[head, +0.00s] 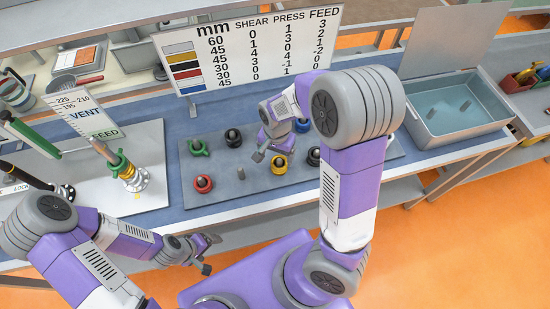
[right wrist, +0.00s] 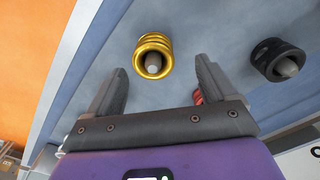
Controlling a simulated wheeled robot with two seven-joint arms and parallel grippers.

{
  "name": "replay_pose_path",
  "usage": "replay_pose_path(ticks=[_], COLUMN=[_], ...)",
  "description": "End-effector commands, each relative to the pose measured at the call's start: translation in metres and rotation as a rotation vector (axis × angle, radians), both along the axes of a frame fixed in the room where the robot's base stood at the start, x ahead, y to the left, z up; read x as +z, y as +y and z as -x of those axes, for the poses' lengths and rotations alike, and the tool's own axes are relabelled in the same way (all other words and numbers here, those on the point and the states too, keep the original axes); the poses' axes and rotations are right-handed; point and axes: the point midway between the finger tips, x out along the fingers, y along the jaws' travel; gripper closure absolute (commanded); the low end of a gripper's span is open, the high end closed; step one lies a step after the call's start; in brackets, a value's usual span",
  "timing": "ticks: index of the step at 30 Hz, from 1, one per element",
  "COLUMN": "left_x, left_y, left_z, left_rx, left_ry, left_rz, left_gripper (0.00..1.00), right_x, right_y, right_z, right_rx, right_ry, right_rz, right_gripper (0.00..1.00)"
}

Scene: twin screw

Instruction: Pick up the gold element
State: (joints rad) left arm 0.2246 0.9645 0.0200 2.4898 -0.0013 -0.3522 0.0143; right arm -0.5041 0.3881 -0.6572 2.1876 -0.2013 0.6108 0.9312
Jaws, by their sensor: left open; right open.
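The gold element (head: 279,166) is a ring-like coil around a grey peg on the grey board (head: 235,186). It also shows in the right wrist view (right wrist: 153,42), with the peg's tip in its middle. My right gripper (head: 270,153) is over the board, close to the gold element. In the right wrist view my right gripper (right wrist: 161,68) is open and empty, its two fingers apart on either side below the gold element. My left gripper (head: 210,253) is open and empty, low in the head view, in front of the table edge.
A black element (head: 314,156) stands just right of the gold one; it also shows in the right wrist view (right wrist: 277,60). Red (head: 203,184), green (head: 198,148) and another black element (head: 233,138) stand on the board. A grey bin (head: 455,110) is at right, a chart (head: 255,50) behind.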

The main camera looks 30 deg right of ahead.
Motion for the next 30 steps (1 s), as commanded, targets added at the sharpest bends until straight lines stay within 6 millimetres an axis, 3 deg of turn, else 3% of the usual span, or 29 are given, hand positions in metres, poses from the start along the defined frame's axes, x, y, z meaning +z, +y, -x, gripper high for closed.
replay_pose_path(ticks=[12, 21, 30], left_x=[-0.016, -0.016, -0.016], left_y=[0.0, 0.0, 0.0], left_z=[0.0, 0.001, 0.0], left_rx=[0.0, 0.0, 0.0], left_ry=[0.001, 0.001, 0.001], left_rz=[0.0, 0.0, 0.0], left_gripper=[0.15, 0.15, 0.15], right_x=[-0.057, -0.06, -0.06], right_y=[-0.009, -0.008, -0.008], right_z=[0.001, 0.0, 0.0], right_rx=[0.001, 0.002, 0.002], right_ry=[0.002, -0.001, -0.001], right_rz=[0.001, 0.001, 0.001], right_gripper=[0.15, 0.15, 0.61])
